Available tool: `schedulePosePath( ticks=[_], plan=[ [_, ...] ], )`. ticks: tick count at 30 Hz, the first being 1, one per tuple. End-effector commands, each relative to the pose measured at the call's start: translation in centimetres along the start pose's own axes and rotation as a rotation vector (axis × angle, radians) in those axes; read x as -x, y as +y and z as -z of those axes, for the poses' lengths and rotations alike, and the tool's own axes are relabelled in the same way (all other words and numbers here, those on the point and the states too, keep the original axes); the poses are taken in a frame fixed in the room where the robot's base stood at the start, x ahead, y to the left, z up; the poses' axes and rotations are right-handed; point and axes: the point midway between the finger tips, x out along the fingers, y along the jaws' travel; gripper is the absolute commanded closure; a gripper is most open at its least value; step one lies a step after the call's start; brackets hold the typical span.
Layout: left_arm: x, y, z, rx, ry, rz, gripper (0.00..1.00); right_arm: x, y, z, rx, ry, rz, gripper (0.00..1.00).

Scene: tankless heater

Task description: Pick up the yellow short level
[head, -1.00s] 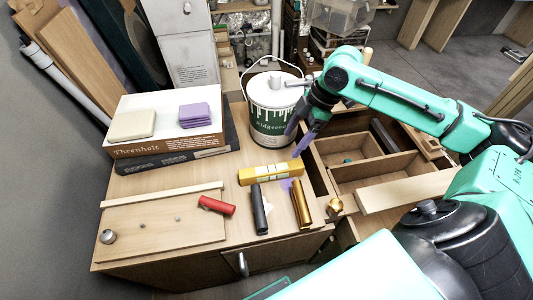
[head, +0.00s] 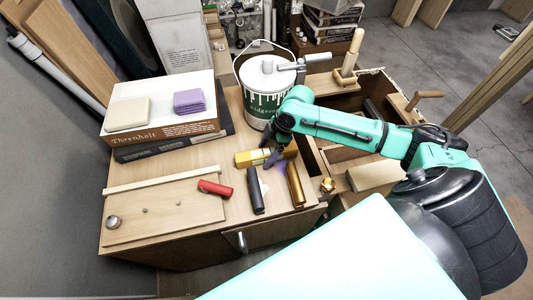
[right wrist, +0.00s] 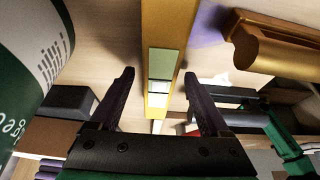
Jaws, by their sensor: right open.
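The yellow short level (head: 249,157) lies on the wooden cabinet top, just in front of the paint can. In the head view its right end is hidden by my right gripper (head: 271,160), which is low over it. In the right wrist view the level (right wrist: 160,100) runs between the two dark fingers of my right gripper (right wrist: 158,85). The fingers are open, with a gap on either side of the level, and do not appear to touch it. My left gripper is not in view.
A paint can (head: 262,95) stands close behind the level. A black cylinder (head: 255,190), a gold cylinder (head: 295,185) and a red cylinder (head: 215,188) lie in front. A box (head: 160,135) with a beige block and purple pads is at left. An open drawer (head: 372,175) is at right.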

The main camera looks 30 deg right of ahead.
Motion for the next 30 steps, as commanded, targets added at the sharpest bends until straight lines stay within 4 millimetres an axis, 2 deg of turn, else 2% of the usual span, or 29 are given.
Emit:
schedulePosePath(
  ticks=[1,2,6,7,8,17,22,26,30],
  plan=[
    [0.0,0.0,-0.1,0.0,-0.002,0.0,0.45,0.0,0.0,0.0,0.0,0.0,0.0,0.2],
    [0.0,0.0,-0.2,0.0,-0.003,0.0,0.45,0.0,0.0,0.0,0.0,0.0,0.0,0.28],
    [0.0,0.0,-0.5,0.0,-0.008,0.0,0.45,0.0,0.0,0.0,-0.001,0.0,0.001,0.81],
    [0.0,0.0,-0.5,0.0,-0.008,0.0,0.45,0.0,0.0,0.0,-0.001,0.0,0.001,0.93],
    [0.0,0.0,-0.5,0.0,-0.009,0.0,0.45,0.0,0.0,0.0,-0.001,0.0,0.001,1.0],
    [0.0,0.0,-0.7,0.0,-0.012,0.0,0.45,0.1,0.0,0.0,0.0,0.001,0.0,1.0],
    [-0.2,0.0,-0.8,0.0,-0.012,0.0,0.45,1.2,0.1,0.5,0.0,0.002,-0.001,1.0],
    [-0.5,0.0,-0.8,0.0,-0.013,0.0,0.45,3.6,0.2,1.5,0.003,0.001,-0.005,1.0],
    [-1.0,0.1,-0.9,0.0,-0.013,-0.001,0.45,8.2,0.2,3.4,0.005,0.001,-0.009,1.0]
  ],
)
